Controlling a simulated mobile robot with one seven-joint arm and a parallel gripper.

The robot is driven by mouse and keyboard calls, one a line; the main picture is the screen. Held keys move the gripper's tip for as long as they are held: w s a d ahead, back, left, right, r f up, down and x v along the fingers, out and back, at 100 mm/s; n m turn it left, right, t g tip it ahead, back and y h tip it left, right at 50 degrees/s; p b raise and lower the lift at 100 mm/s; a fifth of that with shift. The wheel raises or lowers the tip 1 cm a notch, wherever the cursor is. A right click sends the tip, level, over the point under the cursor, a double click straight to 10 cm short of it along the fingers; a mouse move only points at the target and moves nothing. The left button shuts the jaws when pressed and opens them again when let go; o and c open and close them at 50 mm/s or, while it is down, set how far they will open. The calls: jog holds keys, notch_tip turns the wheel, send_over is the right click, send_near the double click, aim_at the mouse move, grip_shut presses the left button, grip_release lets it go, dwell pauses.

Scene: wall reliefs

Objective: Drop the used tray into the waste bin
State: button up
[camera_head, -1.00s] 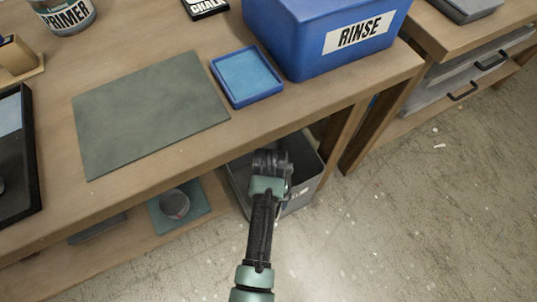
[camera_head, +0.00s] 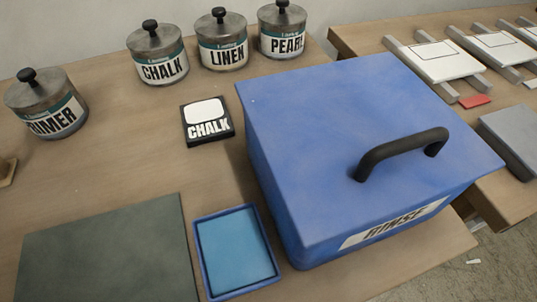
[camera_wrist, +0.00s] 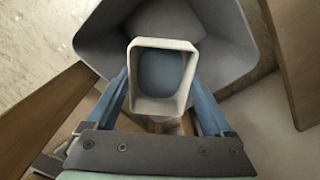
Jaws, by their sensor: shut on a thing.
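In the wrist view, my gripper (camera_wrist: 160,92) is shut on a small whitish tray (camera_wrist: 143,107) with a blue-grey inside, one finger on each side of it. The tray is over the mouth of the grey waste bin (camera_wrist: 222,28), whose walls surround it in the picture. How high the tray is above the bin floor I cannot tell. Neither my gripper, the tray nor the bin shows in the head view.
In the head view, a blue RINSE tub (camera_head: 370,130) with a black handle stands on the workbench (camera_head: 90,165). A blue tray (camera_head: 238,253), a green mat (camera_head: 105,255) and a CHALK card (camera_head: 206,122) lie beside it. Wooden pieces (camera_wrist: 50,115) flank the bin.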

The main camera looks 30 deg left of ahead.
notch_tip(320, 180, down, 5)
jog(key=b, duration=0.4)
jog(key=shift+r, duration=0.15)
jog(key=o, duration=1.1)
jog(key=shift+r+p, duration=1.55)
jog(key=shift+r, duration=2.25)
